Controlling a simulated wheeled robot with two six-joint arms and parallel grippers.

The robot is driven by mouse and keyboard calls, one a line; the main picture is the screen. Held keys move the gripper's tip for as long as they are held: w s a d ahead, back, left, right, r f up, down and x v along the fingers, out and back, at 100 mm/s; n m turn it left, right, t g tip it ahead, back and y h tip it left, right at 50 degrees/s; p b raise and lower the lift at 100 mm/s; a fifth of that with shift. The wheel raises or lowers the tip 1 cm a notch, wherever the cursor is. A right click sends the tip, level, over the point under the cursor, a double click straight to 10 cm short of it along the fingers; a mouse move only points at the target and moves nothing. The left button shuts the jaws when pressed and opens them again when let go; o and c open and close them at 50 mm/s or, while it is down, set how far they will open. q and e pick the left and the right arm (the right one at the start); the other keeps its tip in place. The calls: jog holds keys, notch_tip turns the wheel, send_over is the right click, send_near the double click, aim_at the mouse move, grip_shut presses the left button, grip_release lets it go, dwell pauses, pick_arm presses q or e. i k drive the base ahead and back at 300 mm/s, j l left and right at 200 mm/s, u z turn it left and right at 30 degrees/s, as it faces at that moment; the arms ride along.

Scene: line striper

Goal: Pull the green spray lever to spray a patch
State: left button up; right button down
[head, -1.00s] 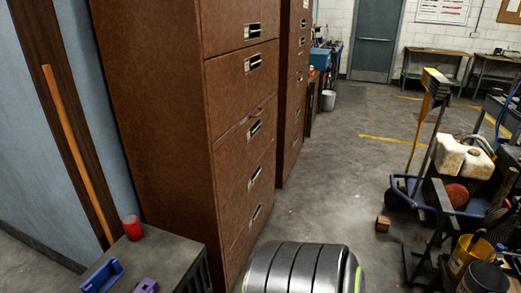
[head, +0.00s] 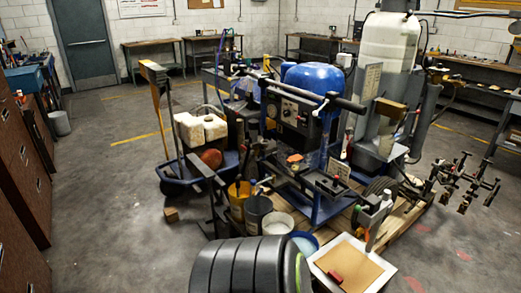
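The line striper stands on a wooden pallet in the middle of the head view. It has a blue rounded tank (head: 308,76), a dark control panel (head: 292,112) with dials, and a long black handlebar (head: 300,93) across it. I cannot make out a green spray lever on the handlebar at this size. A flat board with a tan face (head: 350,268) and a white rim lies at the bottom, with a small dark red block (head: 335,278) on it. Neither of my grippers is in view.
A blue hand cart (head: 180,180) with white jugs (head: 202,130) stands left of the striper. Buckets, including a yellow one (head: 239,192), crowd its front. A small box (head: 170,214) sits on the floor. A dark clamp-like rack (head: 466,183) stands right. The left floor is mostly clear.

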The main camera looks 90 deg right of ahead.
aim_at(357, 208)
jog(key=z, duration=3.55)
